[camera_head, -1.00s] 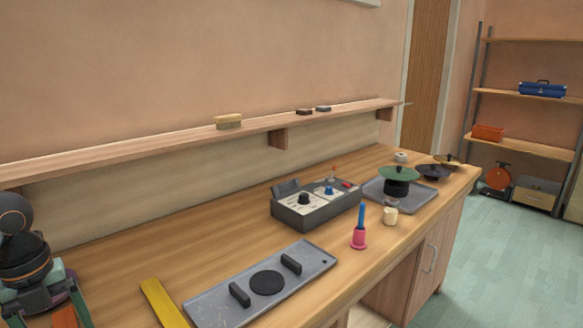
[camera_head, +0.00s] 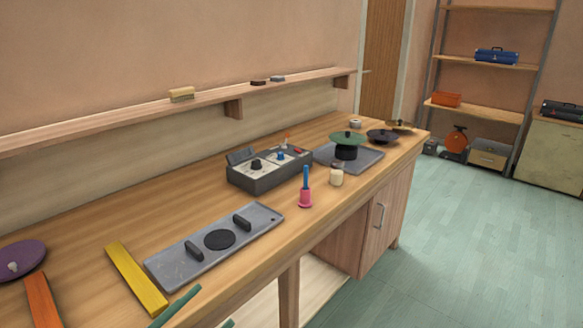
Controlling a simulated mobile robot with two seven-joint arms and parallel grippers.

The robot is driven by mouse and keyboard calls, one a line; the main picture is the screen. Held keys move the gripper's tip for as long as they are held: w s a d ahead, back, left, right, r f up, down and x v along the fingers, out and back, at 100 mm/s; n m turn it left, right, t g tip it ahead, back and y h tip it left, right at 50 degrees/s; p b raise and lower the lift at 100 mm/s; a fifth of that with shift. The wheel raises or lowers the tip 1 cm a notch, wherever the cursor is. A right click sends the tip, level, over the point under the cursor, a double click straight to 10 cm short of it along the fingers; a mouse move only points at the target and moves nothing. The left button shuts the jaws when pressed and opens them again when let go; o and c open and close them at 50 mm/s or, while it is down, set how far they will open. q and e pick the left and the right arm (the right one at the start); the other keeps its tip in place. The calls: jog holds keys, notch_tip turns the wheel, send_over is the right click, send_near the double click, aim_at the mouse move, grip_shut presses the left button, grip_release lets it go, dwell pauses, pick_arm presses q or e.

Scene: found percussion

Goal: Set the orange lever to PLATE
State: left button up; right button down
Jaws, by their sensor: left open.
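The grey control box (camera_head: 268,173) stands on the workbench at mid-picture. Its light top panel has a black knob and a blue knob. My left gripper (camera_head: 214,305) shows only as green fingers at the bottom edge, apart and empty. It is well in front of the box, near the bench's front edge. My right gripper is not in view.
A grey plate with two black handles (camera_head: 218,240) lies before the box. A pink-and-blue bell (camera_head: 305,190) and cream cup (camera_head: 336,176) stand right of it. A tray (camera_head: 367,163) holds a green-topped item. Yellow (camera_head: 135,277) and orange (camera_head: 43,302) bars lie left.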

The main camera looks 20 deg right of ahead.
pick_arm(q)
jog(key=a+f+n+t+y, duration=0.6)
jog(key=f+n+y, duration=0.25)
jog(key=n, duration=0.25)
jog(key=s+a+f+n+g+y, duration=0.3)
jog(key=s+a+f+n+y, duration=0.1)
jog(key=s+f, duration=0.4)
jog(key=s+a+f+n+g+y+p, duration=0.1)
jog(key=s+a+f+n+g+y, duration=0.2)
jog(key=s+f, duration=0.5)
notch_tip(320, 180, down, 4)
jog(key=shift+a+f+n+g+y, duration=0.1)
jog(key=shift+a+n+g+y, duration=0.3)
jog(key=shift+a+g+y, duration=0.25)
jog(key=shift+s, duration=0.1)
jog(key=shift+c, duration=0.4)
